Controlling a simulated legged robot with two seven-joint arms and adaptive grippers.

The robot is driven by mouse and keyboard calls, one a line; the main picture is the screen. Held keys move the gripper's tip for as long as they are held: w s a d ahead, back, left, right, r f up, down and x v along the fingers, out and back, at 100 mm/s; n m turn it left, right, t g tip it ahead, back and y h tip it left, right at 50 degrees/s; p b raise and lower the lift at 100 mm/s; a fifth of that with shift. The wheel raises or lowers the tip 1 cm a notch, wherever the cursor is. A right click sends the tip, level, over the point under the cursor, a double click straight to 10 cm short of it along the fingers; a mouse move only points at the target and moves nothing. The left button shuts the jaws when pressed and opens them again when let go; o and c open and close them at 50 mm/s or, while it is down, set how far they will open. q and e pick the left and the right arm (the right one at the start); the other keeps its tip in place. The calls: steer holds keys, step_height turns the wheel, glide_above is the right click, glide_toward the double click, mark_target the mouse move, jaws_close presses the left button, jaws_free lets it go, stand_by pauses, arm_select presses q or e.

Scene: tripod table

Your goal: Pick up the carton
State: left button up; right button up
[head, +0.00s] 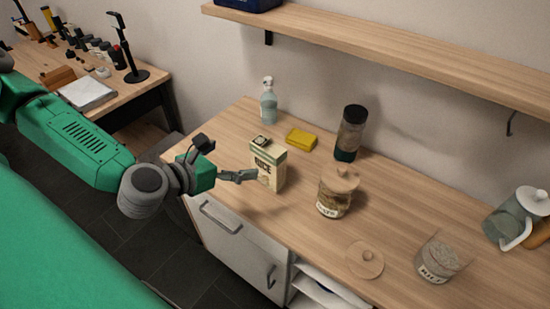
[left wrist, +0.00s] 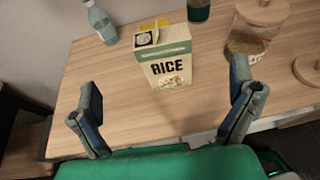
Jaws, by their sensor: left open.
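The carton (head: 268,167) is a cream box with a green top band and the word RICE, standing upright on the wooden counter (head: 215,157). My left gripper (head: 246,175) is just left of the carton in the head view. In the left wrist view its two fingers (left wrist: 165,115) are spread wide with bare counter between them. It is open and empty. My right gripper is not in view.
A spray bottle (head: 268,101), a yellow sponge (head: 301,139) and a dark-lidded jar (head: 350,133) stand behind the carton. A wooden-lidded jar (head: 337,192) is to its right. A loose lid (head: 364,261) and an open jar (head: 437,262) lie farther right. A shelf (head: 380,48) hangs above.

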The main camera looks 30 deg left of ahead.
mark_target(262, 150)
arm_select(q)
steer(key=b+x, duration=0.4)
steer(key=x, duration=0.3)
steer(key=shift+w+d+f, duration=0.1)
steer(key=shift+w+f, duration=0.1)
steer(key=shift+f, duration=0.05)
steer(key=p+x, duration=0.1)
steer(key=x, duration=0.4)
steer(key=shift+w+f, duration=0.1)
steer(key=shift+f, duration=0.15)
steer(key=shift+w+f, duration=0.15)
steer(key=shift+w, duration=0.05)
steer(key=shift+s, duration=0.1)
steer(key=shift+c, duration=1.3)
steer(key=c, duration=1.2)
